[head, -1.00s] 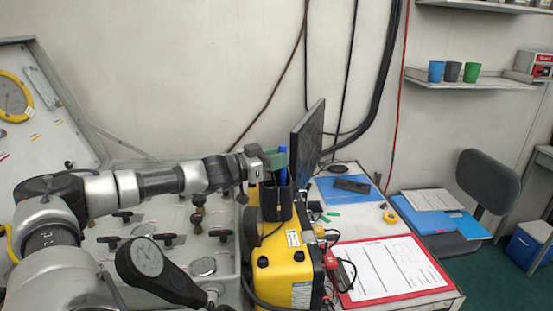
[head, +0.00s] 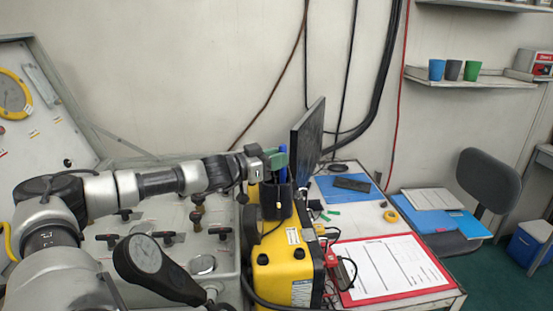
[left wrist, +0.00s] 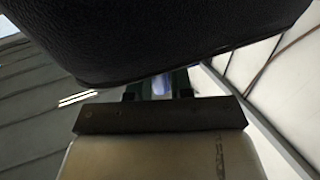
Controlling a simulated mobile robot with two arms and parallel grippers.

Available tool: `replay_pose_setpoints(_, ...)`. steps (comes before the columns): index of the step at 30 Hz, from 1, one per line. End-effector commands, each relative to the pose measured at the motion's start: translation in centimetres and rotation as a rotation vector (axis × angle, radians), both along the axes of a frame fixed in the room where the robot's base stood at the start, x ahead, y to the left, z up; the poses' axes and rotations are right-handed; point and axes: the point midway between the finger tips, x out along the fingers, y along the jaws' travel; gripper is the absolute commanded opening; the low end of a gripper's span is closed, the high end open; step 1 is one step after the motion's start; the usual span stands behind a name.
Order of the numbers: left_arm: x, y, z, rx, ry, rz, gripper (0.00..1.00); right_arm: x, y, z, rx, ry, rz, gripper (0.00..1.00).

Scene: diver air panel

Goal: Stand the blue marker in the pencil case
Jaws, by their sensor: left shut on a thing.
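The black pencil case (head: 276,203) stands upright on top of the yellow box in the head view. My left gripper (head: 277,161), with green fingers, is shut on the blue marker (head: 283,153) just above the case. The marker is upright, and its lower part reaches down to the case's rim. I cannot tell how deep its lower end is inside. In the left wrist view, the blue marker (left wrist: 161,85) shows between the dark green fingertips, partly hidden by a large black surface, which looks like the case. My right gripper is not in view.
The yellow box (head: 284,262) stands beside the gauge panel. A dark monitor (head: 308,142) is close behind the case on the right.

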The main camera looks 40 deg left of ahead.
Motion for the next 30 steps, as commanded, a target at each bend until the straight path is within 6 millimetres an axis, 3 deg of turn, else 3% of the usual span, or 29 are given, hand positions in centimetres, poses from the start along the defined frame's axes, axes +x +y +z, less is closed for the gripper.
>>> replay_pose_setpoints(6, -0.01, 0.01, 0.00, 0.000, 0.000, 0.000, 0.04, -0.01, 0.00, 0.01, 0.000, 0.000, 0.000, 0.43)
replay_pose_setpoints(7, -0.01, 0.01, 0.00, 0.000, 0.000, 0.000, 0.25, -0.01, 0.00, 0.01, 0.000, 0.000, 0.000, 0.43)
replay_pose_setpoints(12, -0.01, 0.01, -0.01, 0.000, 0.000, 0.000, 0.51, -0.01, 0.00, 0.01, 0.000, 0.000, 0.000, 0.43)
replay_pose_setpoints(30, 0.00, 0.00, -0.02, 0.000, 0.000, 0.000, 0.51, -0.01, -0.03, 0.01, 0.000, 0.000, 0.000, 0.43)
